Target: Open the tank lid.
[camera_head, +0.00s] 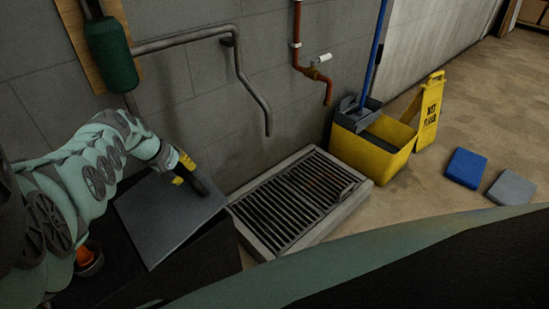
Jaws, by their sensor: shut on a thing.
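The tank lid (163,225) is a flat grey panel over a dark box-shaped tank (205,262) at the lower left. The panel looks tilted against the tank's top, but how far it stands open is hard to tell. My gripper (198,186), with yellow parts and dark fingers, is at the lid's upper right part and is shut on it. The fingertips are dark and small, so the exact hold is unclear. The inside of the tank is hidden.
A floor drain grate (292,200) lies right of the tank. A grey pipe (243,80) and a red pipe with a tap (312,70) run down the wall. A yellow mop bucket (372,150), wet-floor sign (430,110), blue pad (465,168) and grey pad (511,188) stand farther right.

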